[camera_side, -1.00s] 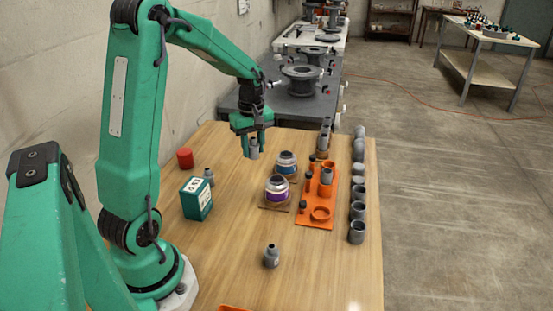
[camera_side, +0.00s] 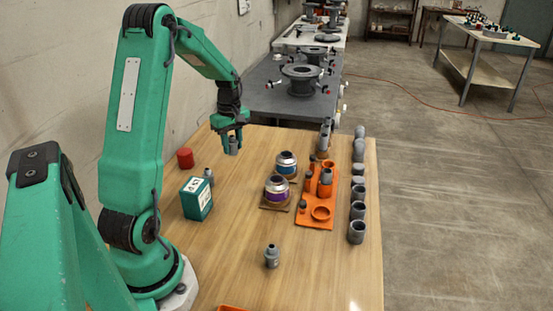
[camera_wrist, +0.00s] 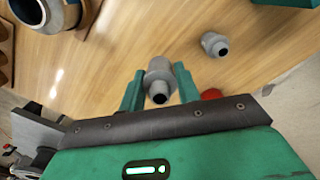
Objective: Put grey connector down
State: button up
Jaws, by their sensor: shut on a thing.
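My gripper (camera_side: 231,141) is over the far left part of the wooden table in the side view. It is shut on a grey connector (camera_side: 233,147), a short stepped cylinder held upright. In the wrist view my gripper (camera_wrist: 159,92) has its green fingers on both sides of the grey connector (camera_wrist: 158,80), whose dark open end faces the camera. In the side view the connector appears above the tabletop; its exact height is hard to tell. Another grey connector (camera_side: 209,176) stands behind the green box, and one more (camera_side: 272,256) stands at the front.
A green box (camera_side: 196,198) and red cap (camera_side: 185,158) are at the left. Two banded fittings (camera_side: 277,188) (camera_side: 286,163) sit on brown bases. An orange tray (camera_side: 314,221) holds parts. Several grey pipe pieces (camera_side: 357,210) line the right edge. The front tabletop is mostly clear.

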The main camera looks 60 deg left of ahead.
send_over(221, 167)
notch_tip(221, 167, down, 4)
jog(key=shift+f, duration=0.1)
jog(key=shift+f, duration=1.95)
jog(key=shift+f, duration=0.1)
jog(key=o, duration=1)
jog(key=shift+c, duration=0.2)
notch_tip(221, 167, up, 12)
